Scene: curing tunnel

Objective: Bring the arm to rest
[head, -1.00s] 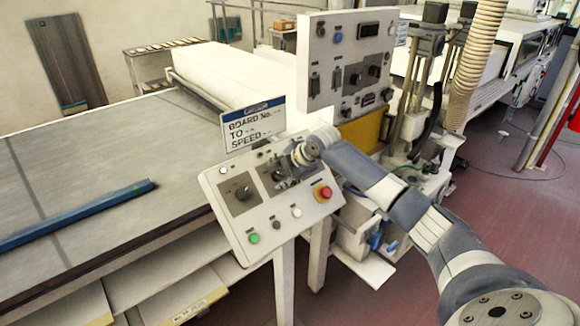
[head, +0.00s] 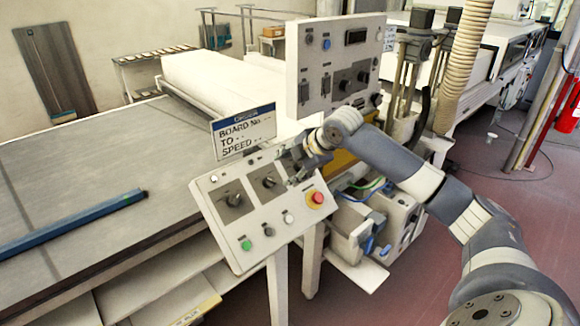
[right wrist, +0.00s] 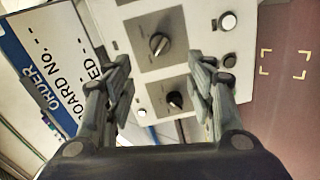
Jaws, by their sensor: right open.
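My right gripper (head: 297,172) is over the upper right of the sloped white control panel (head: 262,228). It looks small and partly blends with the panel in the head view. A black rotary knob (right wrist: 158,43) shows beyond the fingertips, and a second knob (right wrist: 175,100) shows between the fingers. The gripper appears clear of both, though the exact distance is hard to judge. My left gripper is not in view.
A red button (head: 317,198) and a green button (head: 246,245) are on the panel. An order sign (head: 243,132) stands behind it. A taller control box (head: 338,65) rises close to my right wrist. A long table with a blue bar (head: 75,222) lies left. Open floor is at right.

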